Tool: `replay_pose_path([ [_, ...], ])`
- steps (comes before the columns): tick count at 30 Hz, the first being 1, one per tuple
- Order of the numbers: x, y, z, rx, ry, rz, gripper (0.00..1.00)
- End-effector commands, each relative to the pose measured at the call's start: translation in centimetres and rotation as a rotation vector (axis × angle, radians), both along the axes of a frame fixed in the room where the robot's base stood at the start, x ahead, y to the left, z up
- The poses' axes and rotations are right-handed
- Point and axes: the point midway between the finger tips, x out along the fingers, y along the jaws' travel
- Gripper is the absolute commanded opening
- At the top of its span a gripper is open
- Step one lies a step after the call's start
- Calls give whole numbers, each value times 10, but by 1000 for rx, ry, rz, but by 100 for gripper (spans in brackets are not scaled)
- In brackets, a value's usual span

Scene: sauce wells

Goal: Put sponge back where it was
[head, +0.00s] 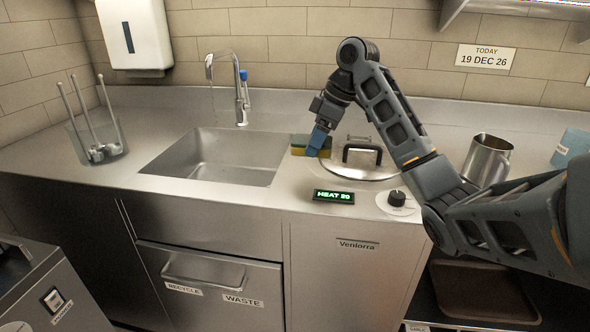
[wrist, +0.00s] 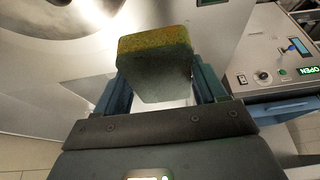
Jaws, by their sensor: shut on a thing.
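My gripper (head: 318,140) is shut on a yellow and green sponge (head: 299,146). Part of the sponge is hidden behind a finger in the head view. I cannot tell if the sponge touches the counter.
The sink (head: 186,160) with its faucet (head: 241,92) is left of my gripper. The round lid with a black handle (head: 362,147) is close on the right. A steel pitcher (head: 487,160) stands farther right. A clear container with utensils (head: 97,140) stands far left.

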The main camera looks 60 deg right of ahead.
Motion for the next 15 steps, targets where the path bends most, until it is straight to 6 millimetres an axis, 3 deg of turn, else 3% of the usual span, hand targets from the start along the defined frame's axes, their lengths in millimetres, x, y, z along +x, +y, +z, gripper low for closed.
replay_pose_path([
  [6,27,27,-23,1,1,0,42],
  [15,35,34,-39,1,1,-3,42],
])
